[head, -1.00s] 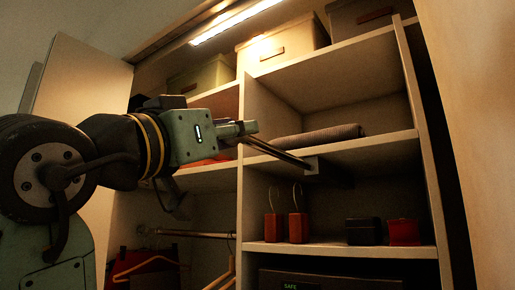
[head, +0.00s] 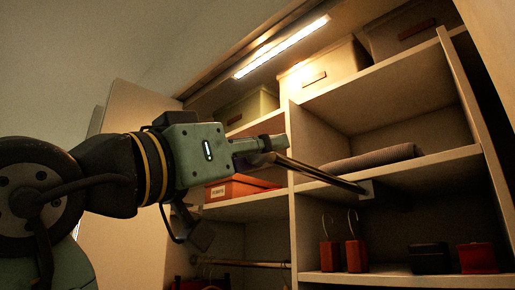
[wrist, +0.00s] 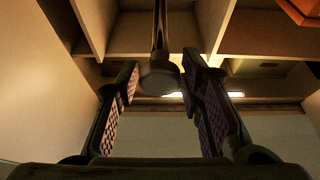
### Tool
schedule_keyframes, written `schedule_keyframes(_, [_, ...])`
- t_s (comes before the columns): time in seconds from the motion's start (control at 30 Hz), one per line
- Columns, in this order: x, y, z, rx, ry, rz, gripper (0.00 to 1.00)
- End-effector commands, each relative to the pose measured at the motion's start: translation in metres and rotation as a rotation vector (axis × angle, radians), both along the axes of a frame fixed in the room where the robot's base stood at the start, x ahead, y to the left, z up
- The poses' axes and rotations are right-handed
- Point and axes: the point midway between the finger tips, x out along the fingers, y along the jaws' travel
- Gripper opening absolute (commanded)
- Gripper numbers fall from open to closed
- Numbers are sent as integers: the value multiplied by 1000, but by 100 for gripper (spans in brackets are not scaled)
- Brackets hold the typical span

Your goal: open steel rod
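The steel rod (head: 325,176) is a thin shiny bar that juts out from a bracket at the front of a wardrobe shelf (head: 428,167). My gripper (head: 275,148) is at the rod's outer end in the head view, and partly hides that end. In the wrist view, the rod (wrist: 160,28) ends in a dark rounded cap (wrist: 160,80) between the two fingers of my gripper (wrist: 160,67). The fingers stand apart with a gap on both sides of the cap. Neither pad visibly touches it.
A folded grey cloth (head: 372,158) lies on the shelf above the rod. Red and dark boxes (head: 430,258) stand on the shelf below. An orange box (head: 235,188) sits behind my gripper. A hanging rail (head: 245,264) is lower left. A wardrobe door (head: 135,125) stands open at left.

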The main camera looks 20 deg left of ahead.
Motion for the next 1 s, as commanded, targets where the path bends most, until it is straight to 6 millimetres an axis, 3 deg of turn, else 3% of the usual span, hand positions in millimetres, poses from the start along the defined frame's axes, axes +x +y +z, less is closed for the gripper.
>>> schedule_keyframes(0.13, [0,0,0,0,1,0,46])
schedule_keyframes(0.53, [-7,3,-3,0,0,1,46])
schedule_keyframes(1.0, [-85,35,-38,0,-1,2,46])
